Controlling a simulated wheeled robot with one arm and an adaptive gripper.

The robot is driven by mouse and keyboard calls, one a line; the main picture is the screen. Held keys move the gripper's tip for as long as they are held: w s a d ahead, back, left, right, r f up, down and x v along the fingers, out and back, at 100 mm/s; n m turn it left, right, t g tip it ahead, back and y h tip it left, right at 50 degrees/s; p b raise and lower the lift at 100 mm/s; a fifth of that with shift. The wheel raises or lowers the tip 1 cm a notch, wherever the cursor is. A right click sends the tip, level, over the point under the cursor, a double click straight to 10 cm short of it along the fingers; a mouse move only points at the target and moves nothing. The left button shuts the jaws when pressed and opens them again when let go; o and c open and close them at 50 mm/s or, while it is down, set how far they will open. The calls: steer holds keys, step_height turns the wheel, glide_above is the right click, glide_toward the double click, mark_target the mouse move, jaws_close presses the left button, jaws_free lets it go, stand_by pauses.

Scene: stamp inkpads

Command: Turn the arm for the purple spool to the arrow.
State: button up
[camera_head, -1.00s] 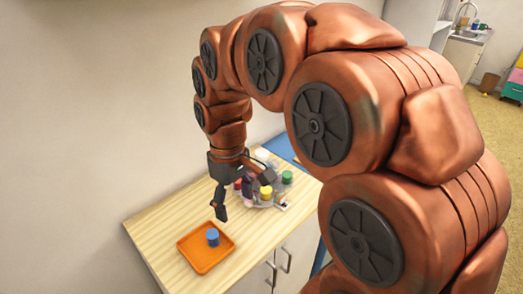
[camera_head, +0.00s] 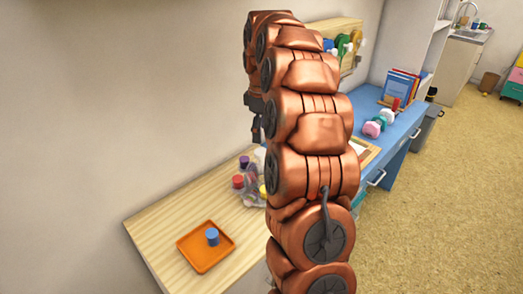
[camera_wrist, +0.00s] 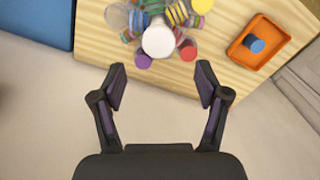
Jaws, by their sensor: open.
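The purple spool (camera_head: 244,162) sits on an arm of a carousel on the wooden cabinet top, and it also shows in the wrist view (camera_wrist: 143,60). The carousel's white hub (camera_wrist: 158,40) stands in the middle, with several coloured spools around it. A red spool (camera_head: 238,181) is beside the purple one, also in the wrist view (camera_wrist: 188,50). My gripper (camera_wrist: 161,77) is open and empty. In the wrist view the purple spool shows just beyond the gap between the fingertips, apart from them. I cannot make out the arrow; my arm hides part of the carousel.
An orange tray (camera_head: 190,246) holding a blue cylinder (camera_head: 212,237) lies near the front of the wooden top (camera_head: 160,222). A blue desk (camera_head: 400,130) with dumbbell-like objects (camera_head: 378,124) and books (camera_head: 401,86) stands to the right. A wall (camera_head: 120,90) rises behind.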

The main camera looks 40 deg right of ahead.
mark_target(261, 151)
steer(key=shift+w+d+f+p, duration=0.1)
steer(key=shift+f+p, duration=0.95)
steer(key=shift+f, duration=2.85)
jaws_close()
